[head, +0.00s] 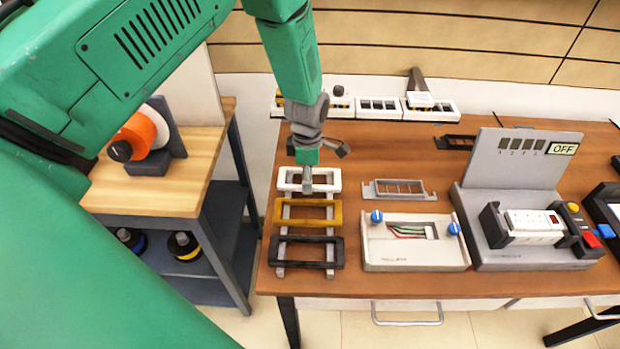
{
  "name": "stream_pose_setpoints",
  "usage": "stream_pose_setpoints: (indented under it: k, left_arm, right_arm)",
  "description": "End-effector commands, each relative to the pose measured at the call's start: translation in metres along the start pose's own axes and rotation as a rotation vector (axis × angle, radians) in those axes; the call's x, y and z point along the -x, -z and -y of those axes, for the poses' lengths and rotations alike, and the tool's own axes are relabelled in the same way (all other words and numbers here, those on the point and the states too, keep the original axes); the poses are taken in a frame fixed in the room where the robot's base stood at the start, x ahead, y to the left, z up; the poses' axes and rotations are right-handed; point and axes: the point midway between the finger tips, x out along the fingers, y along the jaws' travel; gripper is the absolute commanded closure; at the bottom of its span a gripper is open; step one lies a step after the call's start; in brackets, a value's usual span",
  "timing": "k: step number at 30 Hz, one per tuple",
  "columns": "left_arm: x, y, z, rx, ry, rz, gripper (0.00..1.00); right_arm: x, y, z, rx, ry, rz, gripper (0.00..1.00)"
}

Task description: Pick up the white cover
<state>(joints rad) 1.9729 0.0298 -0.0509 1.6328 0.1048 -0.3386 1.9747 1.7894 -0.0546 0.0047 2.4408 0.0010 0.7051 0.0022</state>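The white cover (291,179) is a rectangular frame at the back of a small rack on the brown table, behind a yellow cover (307,213) and a black cover (308,251). My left gripper (319,181) reaches down over the white cover, and its lower end overlaps the cover's middle. Dark finger links spread out to both sides above it. I cannot tell whether the fingertips are apart or shut, or whether they touch the cover. The cover sits in line with the rack. My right gripper is not in view.
A white box with blue knobs (414,254) and a grey panel (399,189) stand right of the rack. A larger grey station with an OFF sign (563,149) is farther right. White frames (379,105) line the back edge. A wooden side table (180,190) stands left.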

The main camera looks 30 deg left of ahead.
Motion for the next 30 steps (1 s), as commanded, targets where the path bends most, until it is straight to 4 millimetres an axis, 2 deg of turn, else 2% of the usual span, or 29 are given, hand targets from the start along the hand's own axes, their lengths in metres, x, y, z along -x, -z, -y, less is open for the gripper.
stream_pose_setpoints:
  k: [11,14,24,30]
  left_arm:
    - [0.002,0.000,-0.001,0.000,-0.001,0.001,0.68]
    - [0.013,0.000,-0.002,0.000,-0.003,0.002,0.68]
    - [0.079,0.000,-0.001,-0.001,-0.003,0.001,0.68]
    - [0.098,0.000,-0.001,0.001,0.000,0.000,0.68]
  right_arm:
    - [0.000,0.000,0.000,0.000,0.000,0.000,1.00]
    - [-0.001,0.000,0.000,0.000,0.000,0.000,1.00]
    - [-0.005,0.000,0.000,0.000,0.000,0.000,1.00]
    - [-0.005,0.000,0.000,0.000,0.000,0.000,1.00]
